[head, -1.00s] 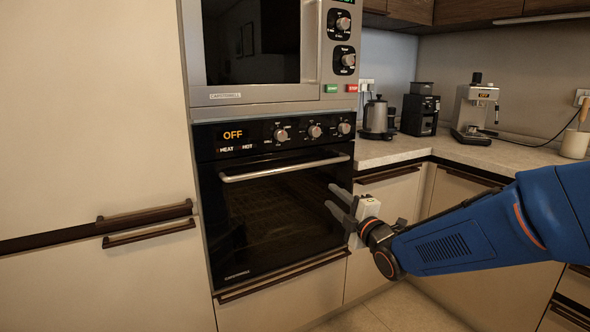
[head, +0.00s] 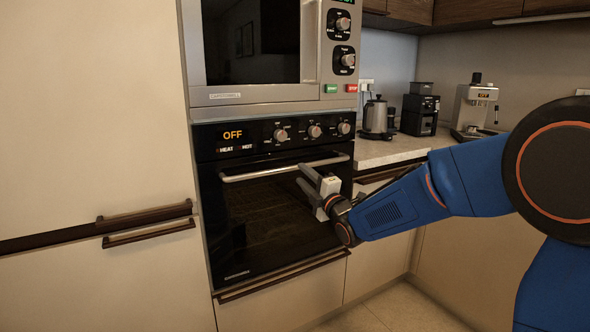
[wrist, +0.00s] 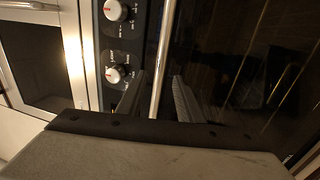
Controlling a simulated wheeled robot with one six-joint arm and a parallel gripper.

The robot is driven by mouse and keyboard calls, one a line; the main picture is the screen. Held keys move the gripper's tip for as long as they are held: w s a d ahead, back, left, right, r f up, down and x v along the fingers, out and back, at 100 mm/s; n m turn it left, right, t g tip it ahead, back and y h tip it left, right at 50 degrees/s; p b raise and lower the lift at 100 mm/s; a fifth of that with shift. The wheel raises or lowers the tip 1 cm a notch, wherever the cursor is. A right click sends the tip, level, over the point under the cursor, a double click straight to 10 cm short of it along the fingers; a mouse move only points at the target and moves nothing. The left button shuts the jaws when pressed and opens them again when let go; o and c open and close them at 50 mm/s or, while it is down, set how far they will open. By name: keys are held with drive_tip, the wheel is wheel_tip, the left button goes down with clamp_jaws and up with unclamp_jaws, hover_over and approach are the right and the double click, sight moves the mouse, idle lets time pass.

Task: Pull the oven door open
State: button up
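The oven (head: 270,215) is built in under a microwave, and its black glass door is shut. The silver bar handle (head: 255,174) runs across the top of the door. My gripper (head: 301,174) is at the right part of the handle, its two fingers spread apart. In the wrist view the handle (wrist: 160,62) runs between a dark finger on its left and a grey ribbed finger (wrist: 183,100) on its right. I cannot tell whether either finger touches the bar.
Oven knobs (head: 315,131) sit just above the handle, beside a display reading OFF. A drawer handle (head: 285,277) is below the door. The counter (head: 390,151) with a kettle (head: 375,117) stands to the right. Tall cabinets (head: 95,120) are to the left.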

sight(296, 169)
drive_tip(key=shift+x, duration=3.05)
clamp_jaws()
